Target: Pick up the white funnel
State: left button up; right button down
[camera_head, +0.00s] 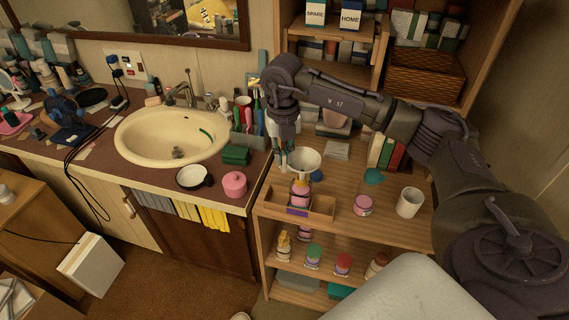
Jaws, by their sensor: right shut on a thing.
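The white funnel (305,160) is at the middle of the camera_head view, wide mouth up, above a small pink bottle (300,194) in a wooden tray (320,207). I cannot tell whether the funnel touches the bottle. My right gripper (284,160) points down at the funnel's left rim and is shut on it. The fingertips are small and partly hidden in this view. My left gripper is not in view.
The wooden shelf top holds a white cup (409,202), a pink jar (363,205) and a teal item (374,177). Several bottles stand on the lower shelf. A sink (172,135) counter is at left, with a pink pot (235,184) near its edge.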

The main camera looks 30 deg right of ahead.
jog(key=s+d+r+b, duration=0.3)
jog(key=s+d+r, duration=0.2)
jog(key=s+r, duration=0.3)
jog(key=shift+s+d, duration=0.35)
jog(key=shift+s, duration=0.75)
